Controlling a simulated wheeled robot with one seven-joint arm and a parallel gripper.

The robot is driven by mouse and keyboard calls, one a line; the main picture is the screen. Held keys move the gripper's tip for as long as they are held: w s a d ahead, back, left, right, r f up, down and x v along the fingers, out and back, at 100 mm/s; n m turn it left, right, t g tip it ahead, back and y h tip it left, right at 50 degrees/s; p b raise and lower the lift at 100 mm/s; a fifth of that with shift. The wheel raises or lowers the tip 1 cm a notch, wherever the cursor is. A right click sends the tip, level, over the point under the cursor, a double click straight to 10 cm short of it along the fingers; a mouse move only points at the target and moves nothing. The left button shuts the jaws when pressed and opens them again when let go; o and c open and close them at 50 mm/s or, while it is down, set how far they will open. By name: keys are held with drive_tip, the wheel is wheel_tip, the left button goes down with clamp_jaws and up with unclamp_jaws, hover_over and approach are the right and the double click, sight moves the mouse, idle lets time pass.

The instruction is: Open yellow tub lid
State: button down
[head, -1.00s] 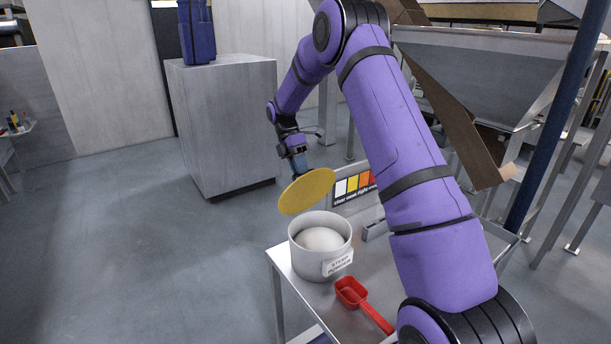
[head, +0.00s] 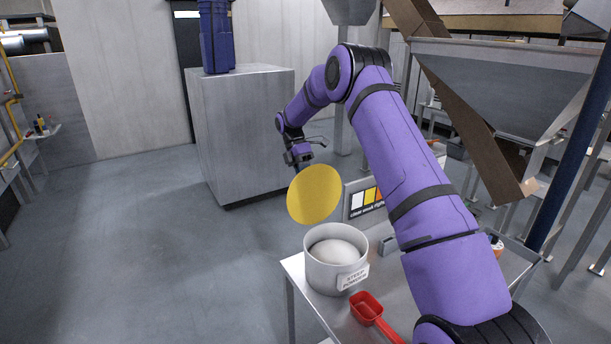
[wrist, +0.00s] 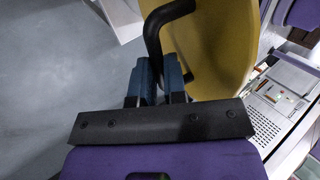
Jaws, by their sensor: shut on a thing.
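The yellow lid (head: 315,194) is a round disc held nearly upright above the tub, apart from it. My gripper (head: 299,164) is at the lid's upper edge in the head view. In the wrist view my gripper (wrist: 160,75) has its blue fingers shut on the lid's dark bent handle (wrist: 156,30), with the yellow lid (wrist: 215,45) behind it. The tub (head: 322,274) is pale, with a "STEEP POWDER" label, and stands uncovered on the metal table. A white rounded mound of powder (head: 337,252) shows inside it.
A red scoop (head: 368,308) lies on the table (head: 312,297) in front of the tub. A sign with coloured panels (head: 362,202) stands behind it. A grey cabinet (head: 240,130) is at the back left. The floor to the left is clear.

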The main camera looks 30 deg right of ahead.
drive_tip(key=shift+s+f, duration=0.15)
drive_tip(key=shift+f, duration=0.2)
drive_tip(key=c, duration=1.2)
unclamp_jaws()
drive_tip(key=shift+o, duration=0.2)
drive_tip(key=shift+r, duration=0.15)
drive_tip(key=v, duration=1)
drive_tip(key=shift+w+r, duration=0.3)
